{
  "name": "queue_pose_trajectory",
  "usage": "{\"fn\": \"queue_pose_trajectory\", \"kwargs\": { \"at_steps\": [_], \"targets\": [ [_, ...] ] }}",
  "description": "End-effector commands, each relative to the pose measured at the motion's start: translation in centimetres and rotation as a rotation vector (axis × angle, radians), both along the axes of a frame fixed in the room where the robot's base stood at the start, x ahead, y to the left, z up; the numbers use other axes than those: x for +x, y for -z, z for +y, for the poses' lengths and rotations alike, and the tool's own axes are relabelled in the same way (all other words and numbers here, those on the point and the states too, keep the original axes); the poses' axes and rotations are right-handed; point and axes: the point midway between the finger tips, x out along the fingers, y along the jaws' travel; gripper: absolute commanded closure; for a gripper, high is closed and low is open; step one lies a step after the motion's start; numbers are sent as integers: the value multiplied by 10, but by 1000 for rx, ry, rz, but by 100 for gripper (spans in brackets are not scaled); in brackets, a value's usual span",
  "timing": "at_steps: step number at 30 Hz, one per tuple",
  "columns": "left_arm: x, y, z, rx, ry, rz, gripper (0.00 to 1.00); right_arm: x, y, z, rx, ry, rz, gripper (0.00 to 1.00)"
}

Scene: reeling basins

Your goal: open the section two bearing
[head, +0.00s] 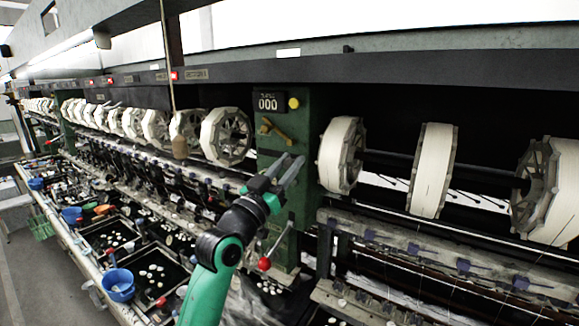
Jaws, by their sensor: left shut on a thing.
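A green post stands between two sections of the reeling machine. On its face is a brass lever (275,131), tilted down to the right, below a counter reading 000 (268,102) and a yellow button (294,103). My left gripper (293,157) reaches up from below on its green arm, its grey fingers at the lower right end of the lever. It is shut on the brass lever, though the contact itself is hard to see. Which part of the post is the section two bearing is not marked. My right gripper is out of view.
White reels (341,155) sit right of the post, and more (226,136) line up to its left. A red-knobbed lever (264,264) sticks out lower on the post, close to my arm. Basins with a blue bowl (118,285) run along the lower left.

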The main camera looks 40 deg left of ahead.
Motion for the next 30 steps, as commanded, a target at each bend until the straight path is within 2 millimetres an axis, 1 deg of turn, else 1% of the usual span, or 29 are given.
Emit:
{"fn": "queue_pose_trajectory", "kwargs": {
  "at_steps": [5, 6, 8, 9, 10, 18, 22, 26, 30],
  "targets": [
    [0, 0, 0, 0, 1, 2, 100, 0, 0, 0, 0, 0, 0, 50],
    [0, 0, 0, 0, 0, 2, 58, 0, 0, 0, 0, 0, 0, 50],
    [0, 0, 0, 0, 0, 2, 48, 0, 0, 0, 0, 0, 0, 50],
    [0, 0, 0, 0, 0, 2, 40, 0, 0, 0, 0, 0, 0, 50],
    [0, 0, 0, 1, 0, 2, 36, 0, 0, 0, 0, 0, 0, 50],
    [0, 0, 0, 1, 0, 1, 36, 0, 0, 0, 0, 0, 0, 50],
    [-6, 4, -1, 1, 0, 0, 36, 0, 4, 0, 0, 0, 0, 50],
    [-24, 13, -3, 3, -2, -1, 36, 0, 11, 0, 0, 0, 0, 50],
    [-53, 26, -8, 1, 0, -2, 36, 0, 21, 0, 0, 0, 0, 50]
  ]
}}
